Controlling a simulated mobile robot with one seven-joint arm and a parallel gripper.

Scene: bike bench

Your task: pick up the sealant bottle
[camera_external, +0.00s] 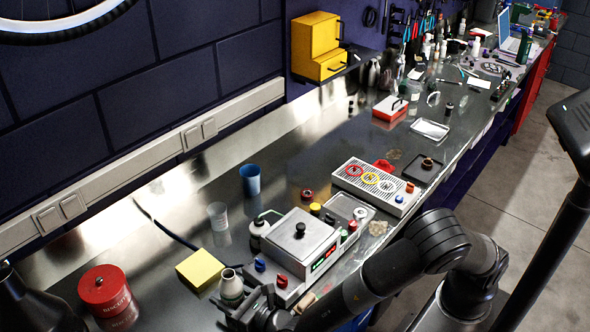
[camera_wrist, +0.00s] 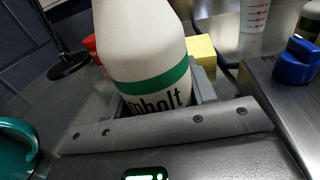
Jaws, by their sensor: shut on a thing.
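The sealant bottle (camera_wrist: 145,50) is white with a green band and dark lettering, and it fills the middle of the wrist view. It also shows in the external view (camera_external: 231,286) as a pale bottle with a narrow neck, near the bench's front edge. My gripper (camera_wrist: 155,100) is shut on the bottle, low on its body around the lettering. In the external view my gripper (camera_external: 246,305) is at the bottle's lower part, and the bottle stands close to upright. Its base is hidden, so I cannot tell whether it touches the bench.
A yellow block (camera_external: 201,269) lies behind left. A red tin (camera_external: 107,290) is at left. A clear cup (camera_external: 217,214) and blue cup (camera_external: 250,179) stand farther back.

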